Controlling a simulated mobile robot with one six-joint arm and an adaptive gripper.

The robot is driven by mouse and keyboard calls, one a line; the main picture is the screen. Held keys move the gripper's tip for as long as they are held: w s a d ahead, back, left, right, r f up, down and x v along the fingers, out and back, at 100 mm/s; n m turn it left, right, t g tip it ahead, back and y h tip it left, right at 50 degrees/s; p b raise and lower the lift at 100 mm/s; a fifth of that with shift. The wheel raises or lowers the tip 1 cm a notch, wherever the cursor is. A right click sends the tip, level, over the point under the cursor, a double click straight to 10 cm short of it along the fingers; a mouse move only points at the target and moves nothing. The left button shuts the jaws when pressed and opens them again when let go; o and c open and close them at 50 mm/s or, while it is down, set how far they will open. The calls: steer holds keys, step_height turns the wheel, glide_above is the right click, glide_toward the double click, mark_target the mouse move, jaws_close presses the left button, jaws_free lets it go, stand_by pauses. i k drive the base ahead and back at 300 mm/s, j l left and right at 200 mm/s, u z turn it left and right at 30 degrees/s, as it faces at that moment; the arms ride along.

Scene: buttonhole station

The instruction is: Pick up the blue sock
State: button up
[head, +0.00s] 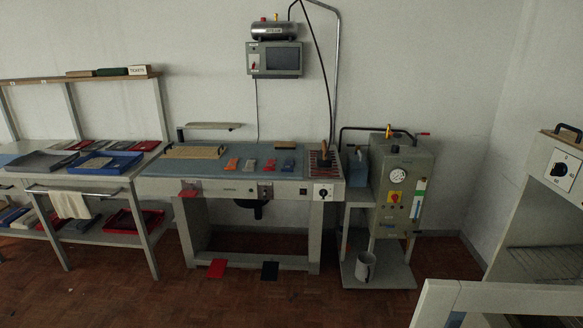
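Several small flat folded pieces lie in a row on the blue-grey top of the middle workbench (215,168). The rightmost is a blue piece (288,164), which may be the blue sock; it is too small to tell. The blue piece lies flat, apart from the others. My gripper is not in view.
A grey machine with a gauge (401,178) stands right of the bench. A white-edged unit (520,297) fills the lower right. Brown floor in front is mostly clear.

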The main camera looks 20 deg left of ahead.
mark_target(289, 165)
steer(key=u, duration=1.25)
